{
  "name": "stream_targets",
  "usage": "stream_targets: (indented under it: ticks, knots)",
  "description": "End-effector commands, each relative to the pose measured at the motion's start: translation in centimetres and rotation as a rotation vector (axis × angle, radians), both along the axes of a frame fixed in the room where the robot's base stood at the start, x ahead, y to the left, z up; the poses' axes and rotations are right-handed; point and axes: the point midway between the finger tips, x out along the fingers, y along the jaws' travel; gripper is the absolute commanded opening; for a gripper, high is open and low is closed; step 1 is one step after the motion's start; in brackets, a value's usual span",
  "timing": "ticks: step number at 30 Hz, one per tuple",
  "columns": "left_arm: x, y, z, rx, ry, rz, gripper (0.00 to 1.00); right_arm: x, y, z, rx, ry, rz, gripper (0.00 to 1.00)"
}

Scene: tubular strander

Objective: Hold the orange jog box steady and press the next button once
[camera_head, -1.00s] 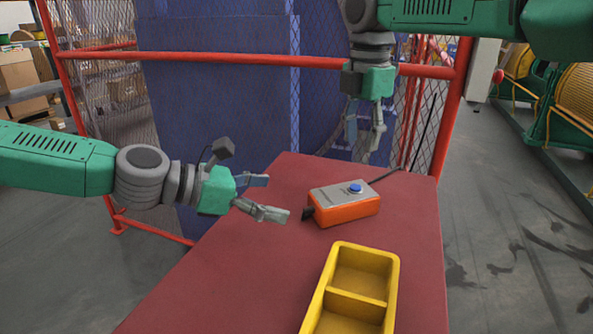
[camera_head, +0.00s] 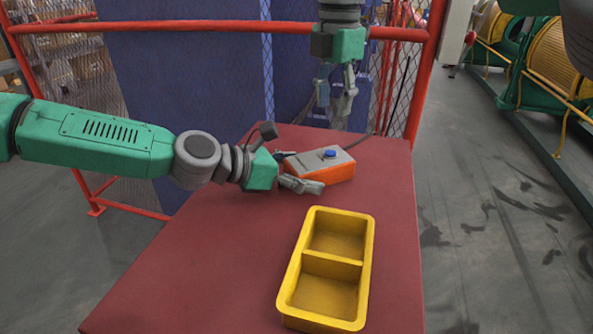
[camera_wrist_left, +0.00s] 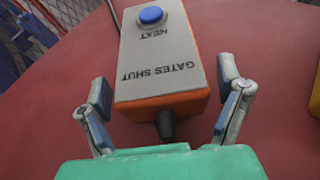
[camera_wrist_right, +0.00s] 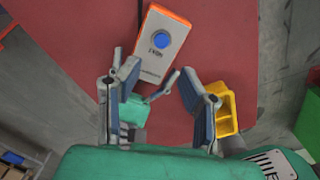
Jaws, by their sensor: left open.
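The orange jog box (camera_head: 322,175) lies on the red table, with a grey top and a blue button (camera_head: 330,153). In the left wrist view the button (camera_wrist_left: 151,15) has NEXT printed beside it, and the top also reads GATES SHUT. My left gripper (camera_head: 292,170) is open at the box's left end. In its wrist view the fingers (camera_wrist_left: 170,92) stand apart on either side of the box's cable-gland end, with gaps visible. My right gripper (camera_head: 333,104) is open and empty, above and behind the box. In the right wrist view the box (camera_wrist_right: 160,45) shows beyond its fingers.
A yellow two-compartment tray (camera_head: 291,285) stands on the red table (camera_head: 210,270) in front of the box. A red-framed mesh fence (camera_head: 190,22) stands behind the table. A cable (camera_head: 362,140) runs from the box's back end. The table's left front is clear.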

Motion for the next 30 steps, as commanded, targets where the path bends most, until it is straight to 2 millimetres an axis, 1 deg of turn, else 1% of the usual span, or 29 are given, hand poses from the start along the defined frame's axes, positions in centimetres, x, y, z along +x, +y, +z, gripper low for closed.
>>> stream_targets:
  ticks: [2,5,6,7,8,10,11,12,13,30]
  knots:
    - [-0.01,0.01,-0.01,0.000,0.000,0.000,0.86,0.01,0.01,0.00,0.000,0.000,0.000,0.34]
    - [-0.01,0.02,0.00,0.000,0.000,0.000,0.55,0.00,0.00,-0.01,0.000,0.000,0.000,0.34]
    - [-0.01,0.02,0.00,0.000,0.000,0.000,0.41,0.01,-0.01,-0.01,0.000,0.000,0.000,0.34]
    - [-0.01,0.02,0.00,0.000,0.000,0.000,0.30,0.01,-0.01,-0.01,0.000,0.000,0.000,0.34]
    - [-0.01,0.02,0.00,0.000,0.000,0.000,0.23,0.01,-0.01,-0.01,0.000,0.000,0.000,0.34]
    - [-0.01,0.02,0.00,0.000,0.000,0.000,0.23,0.01,-0.01,-0.01,0.000,0.000,0.000,0.34]
    - [0.00,0.02,0.00,0.000,0.000,0.000,0.23,0.02,-0.02,-0.01,0.000,0.000,0.000,0.24]
    - [0.00,0.02,0.00,0.000,0.000,0.000,0.23,0.02,-0.02,-0.02,0.000,0.000,0.000,0.10]
    - [0.00,0.02,0.00,0.001,0.000,0.000,0.23,0.01,-0.03,-0.02,0.000,0.000,0.000,0.00]
    - [0.01,0.04,0.00,0.000,0.000,0.001,0.23,0.02,-0.04,-0.01,0.000,0.000,0.000,0.00]
